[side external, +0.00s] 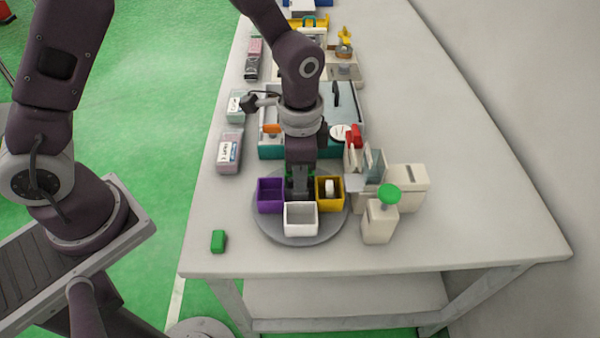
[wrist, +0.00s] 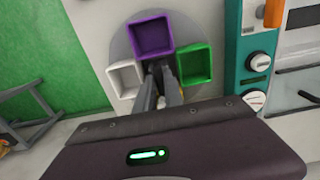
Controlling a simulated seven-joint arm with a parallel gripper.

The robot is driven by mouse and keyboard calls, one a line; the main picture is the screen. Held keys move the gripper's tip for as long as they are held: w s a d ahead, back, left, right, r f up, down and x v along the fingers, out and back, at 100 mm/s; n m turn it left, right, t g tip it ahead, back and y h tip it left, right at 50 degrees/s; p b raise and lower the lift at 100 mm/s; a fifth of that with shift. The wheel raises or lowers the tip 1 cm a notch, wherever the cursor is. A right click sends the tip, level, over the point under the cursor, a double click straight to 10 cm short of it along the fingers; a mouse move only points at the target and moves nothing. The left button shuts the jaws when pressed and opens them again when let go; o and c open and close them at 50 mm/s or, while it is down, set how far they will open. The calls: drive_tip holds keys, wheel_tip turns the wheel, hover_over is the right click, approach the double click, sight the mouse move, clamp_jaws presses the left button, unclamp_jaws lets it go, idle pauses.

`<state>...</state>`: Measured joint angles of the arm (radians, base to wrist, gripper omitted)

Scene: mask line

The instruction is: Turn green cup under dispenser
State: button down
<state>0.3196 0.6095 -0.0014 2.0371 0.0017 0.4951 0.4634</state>
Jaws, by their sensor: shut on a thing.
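A round grey turntable (side external: 300,238) carries square cups: purple (side external: 270,196), white (side external: 300,219) and yellow (side external: 329,193). The green cup (wrist: 196,64) shows clearly in the wrist view. In the side view it is mostly hidden behind my gripper. My gripper (side external: 299,192) points down at the turntable's middle, between the cups. It is shut on what looks like the turntable's centre knob, which the fingers hide. The pale dispenser (side external: 368,180) stands at the turntable's right edge, closest to the yellow cup. A small white piece (side external: 329,186) shows in the yellow cup.
A pale bottle with a green top (side external: 380,218) stands right of the turntable. A green block (side external: 218,240) lies at the front left of the table. A teal machine (side external: 350,140) stands behind the turntable. Labelled boxes (side external: 229,152) line the left edge. The table's far right is bare.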

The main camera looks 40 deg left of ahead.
drive_tip(key=shift+m, duration=0.5)
idle(0.4)
drive_tip(key=shift+m, duration=6.4)
drive_tip(key=shift+w+m, duration=0.1)
drive_tip(key=shift+m, duration=2)
drive_tip(key=c, duration=1.4)
unclamp_jaws()
drive_tip(key=shift+c, duration=0.2)
